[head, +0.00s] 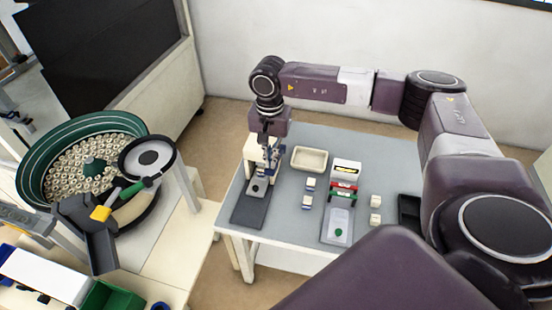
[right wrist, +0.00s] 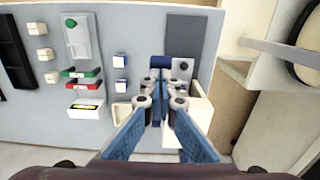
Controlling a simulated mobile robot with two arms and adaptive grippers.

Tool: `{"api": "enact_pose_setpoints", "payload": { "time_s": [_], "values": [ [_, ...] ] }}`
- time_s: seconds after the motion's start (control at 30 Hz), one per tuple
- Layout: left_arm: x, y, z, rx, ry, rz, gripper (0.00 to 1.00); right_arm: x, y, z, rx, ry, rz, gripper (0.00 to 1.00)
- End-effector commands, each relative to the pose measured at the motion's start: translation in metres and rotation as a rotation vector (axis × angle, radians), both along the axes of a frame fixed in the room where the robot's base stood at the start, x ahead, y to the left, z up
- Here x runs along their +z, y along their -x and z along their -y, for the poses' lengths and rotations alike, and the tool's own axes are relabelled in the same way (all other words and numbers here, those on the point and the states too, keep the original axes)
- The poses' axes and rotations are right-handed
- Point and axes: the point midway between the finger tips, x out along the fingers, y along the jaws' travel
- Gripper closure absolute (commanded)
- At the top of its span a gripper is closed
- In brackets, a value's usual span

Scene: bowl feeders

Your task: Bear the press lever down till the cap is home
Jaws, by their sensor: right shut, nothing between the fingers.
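The press stands at the left of the grey table, with a cream body (head: 249,150) and a dark base plate (head: 249,212). In the right wrist view its dark plate (right wrist: 187,35) and cream body (right wrist: 201,122) flank a small grey block (right wrist: 183,66) with a dark spot. A blue bar (right wrist: 160,61), which looks like the lever's grip, lies just beyond my fingertips; I cannot tell whether they touch. My right gripper (head: 268,166) is shut and empty, pointing down beside the press. It also shows in the right wrist view (right wrist: 160,86). I cannot make out the cap.
A cream tray (head: 310,159), small white-and-blue blocks (head: 307,202) and a fixture with red and green bars (head: 343,189) stand right of the press. A green bowl feeder (head: 37,178) full of small parts is at left. Bare tabletop lies at the back right.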

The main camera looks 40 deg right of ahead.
Motion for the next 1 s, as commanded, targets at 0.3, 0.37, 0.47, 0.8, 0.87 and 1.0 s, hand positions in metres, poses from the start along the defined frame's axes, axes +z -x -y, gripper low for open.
{"api": "enact_pose_setpoints", "payload": {
  "time_s": [0.3,0.37,0.47,0.8,0.87,1.0],
  "values": [
    [-0.013,0.000,0.000,0.000,0.000,0.000,0.66,-0.015,0.000,0.000,0.000,0.000,0.000,1.00],
    [-0.015,0.000,0.000,0.000,0.000,0.000,0.66,-0.017,0.000,0.000,0.000,0.000,0.000,1.00],
    [-0.019,0.000,0.000,0.000,0.000,0.000,0.66,-0.022,0.000,0.000,0.000,0.001,-0.001,1.00],
    [-0.025,0.000,0.000,0.000,0.000,0.000,0.66,-0.029,0.000,0.000,0.000,0.001,-0.001,1.00],
    [-0.025,0.000,0.000,0.000,0.000,0.000,0.66,-0.028,0.000,0.000,0.000,0.001,-0.001,1.00],
    [-0.025,0.000,0.000,0.000,0.000,0.000,0.66,-0.028,0.000,0.000,0.000,0.001,-0.001,1.00]
  ]
}}
